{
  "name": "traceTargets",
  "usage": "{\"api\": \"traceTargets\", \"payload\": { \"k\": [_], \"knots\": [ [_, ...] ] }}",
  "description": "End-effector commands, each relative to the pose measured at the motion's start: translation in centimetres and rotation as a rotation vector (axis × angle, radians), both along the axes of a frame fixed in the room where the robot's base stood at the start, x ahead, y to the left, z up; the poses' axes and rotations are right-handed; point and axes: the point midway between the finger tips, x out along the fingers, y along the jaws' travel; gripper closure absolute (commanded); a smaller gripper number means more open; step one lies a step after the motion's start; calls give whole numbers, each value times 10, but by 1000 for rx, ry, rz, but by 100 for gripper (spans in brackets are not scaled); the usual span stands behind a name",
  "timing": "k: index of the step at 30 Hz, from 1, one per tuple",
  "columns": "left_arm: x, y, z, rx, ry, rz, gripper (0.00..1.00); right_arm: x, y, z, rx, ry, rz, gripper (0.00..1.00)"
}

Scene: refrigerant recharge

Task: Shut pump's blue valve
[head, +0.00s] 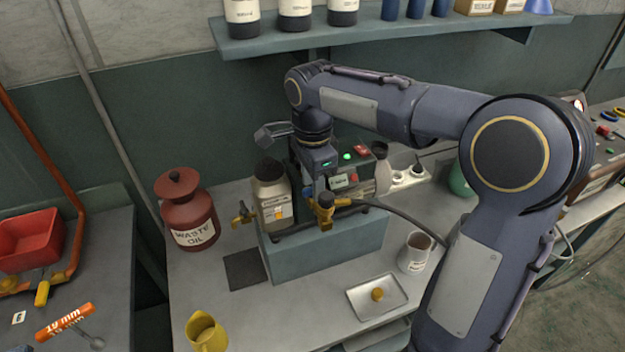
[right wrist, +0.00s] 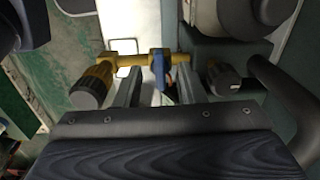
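The pump (head: 366,170) stands on a teal block (head: 330,248) on the bench, with brass fittings (head: 325,205) at its front. In the right wrist view a brass pipe (right wrist: 122,60) runs across and carries the blue valve handle (right wrist: 159,68), with knurled grey-brown knobs (right wrist: 92,88) at both sides. My right gripper (head: 316,188) reaches down at the front of the pump. In the right wrist view its two fingers (right wrist: 157,88) stand apart, one on each side of the blue handle, with visible gaps. The blue handle is hard to make out in the head view. My left gripper is not in view.
A red waste oil can (head: 187,212) stands left of the pump, and a pale bottle (head: 271,195) stands against it. A tray (head: 377,297), a mug (head: 416,252) and a yellow jug (head: 206,332) are in front. A dark hose (head: 400,212) runs right. A shelf (head: 380,35) hangs above.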

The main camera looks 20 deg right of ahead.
Motion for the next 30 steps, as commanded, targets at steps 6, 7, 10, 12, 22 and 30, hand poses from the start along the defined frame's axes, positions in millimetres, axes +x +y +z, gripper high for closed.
{"api": "traceTargets", "payload": {
  "k": [6,7,10,12,22,30],
  "knots": [
    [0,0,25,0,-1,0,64,0,0,27,0,-1,0,64],
    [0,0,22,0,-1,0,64,1,0,27,1,-3,0,64],
    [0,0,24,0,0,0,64,0,0,37,0,-2,0,64],
    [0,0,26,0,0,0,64,1,0,44,1,-3,0,64],
    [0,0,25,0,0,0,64,1,0,76,1,-3,1,64],
    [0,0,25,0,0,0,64,0,0,88,1,-1,1,64]
  ]
}}
